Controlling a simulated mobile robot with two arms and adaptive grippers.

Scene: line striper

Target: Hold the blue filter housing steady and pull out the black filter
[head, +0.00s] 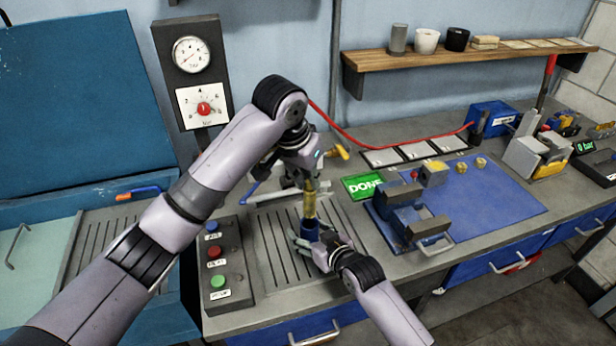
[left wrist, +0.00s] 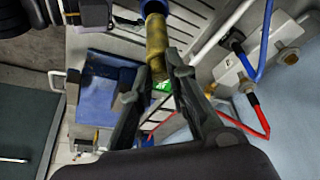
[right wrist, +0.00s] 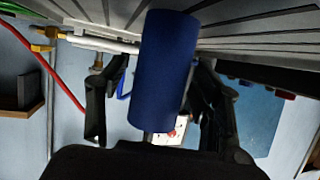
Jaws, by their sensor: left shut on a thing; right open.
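The blue filter housing (head: 311,230) stands upright on the slotted grey tray. It fills the middle of the right wrist view (right wrist: 165,70). A brass-coloured cylinder (head: 310,205) rises from its top and also shows in the left wrist view (left wrist: 156,45). I see no plainly black filter; whether this cylinder is part of it I cannot tell. My left gripper (head: 309,183) comes from above and is shut on the cylinder's upper end. My right gripper (head: 308,243) is open, its fingers on either side of the housing, with gaps showing in the right wrist view.
A button box (head: 229,262) stands left of the slotted tray (head: 275,245). A blue vise-like fixture (head: 408,215) sits on a blue mat (head: 500,205) to the right. A red hose (head: 370,145) crosses the back.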

